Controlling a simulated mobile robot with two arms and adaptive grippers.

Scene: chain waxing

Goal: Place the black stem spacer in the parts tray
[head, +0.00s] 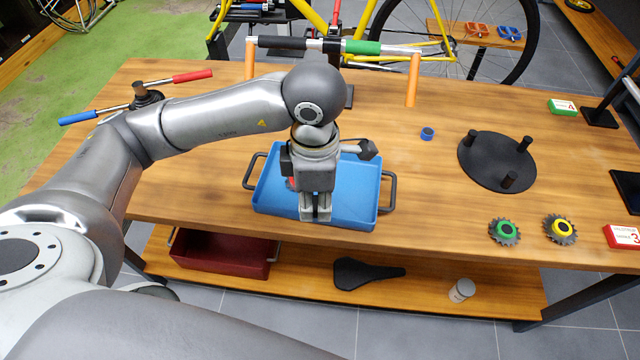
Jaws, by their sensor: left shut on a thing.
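The parts tray is a blue tray (355,208) with dark handles, on the front middle of the wooden table. My left gripper (316,214) points down over the tray's middle, its fingers shut on a small dark thing, taken as the black stem spacer. The fingers hide nearly all of it, and I cannot tell whether it touches the tray floor. A bit of something red (290,183) shows in the tray beside the gripper. My right gripper is not in view.
On the table to the right are a small blue ring (427,133), a black round stand (492,165) with pegs, a green-centred sprocket (504,231) and a yellow-centred sprocket (560,229). A handlebar (300,45) stands behind the tray. A red bin (222,254) is on the lower shelf.

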